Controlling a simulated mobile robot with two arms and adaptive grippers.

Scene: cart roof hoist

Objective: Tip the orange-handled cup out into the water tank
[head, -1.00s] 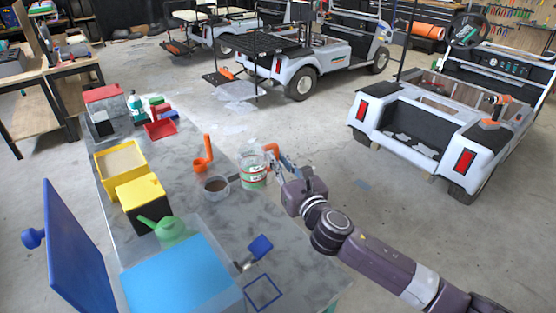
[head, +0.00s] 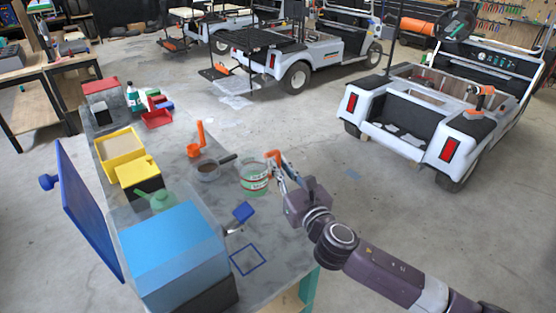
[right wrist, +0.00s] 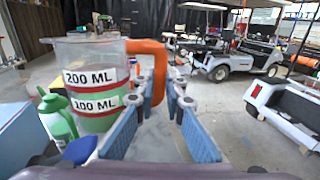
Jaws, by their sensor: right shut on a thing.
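The orange-handled cup (head: 254,179) is clear, with green and red bands; the right wrist view shows it upright (right wrist: 98,88), with "200 ML" and "100 ML" labels. My right gripper (head: 279,170) is shut on its orange handle, which stands between the fingers in the right wrist view (right wrist: 157,72). The cup appears held above the grey table, right of the dark-filled pot. The water tank (head: 172,245) is a clear box with blue water, at the front left of the cup. My left gripper is not in view.
A blue panel (head: 88,210) stands upright left of the tank. A blue-handled tool (head: 240,215) is at the tank's right side. The pot (head: 207,171), an orange tool (head: 197,143), and yellow boxes (head: 140,176) stand behind. A blue square outline (head: 247,260) marks bare table.

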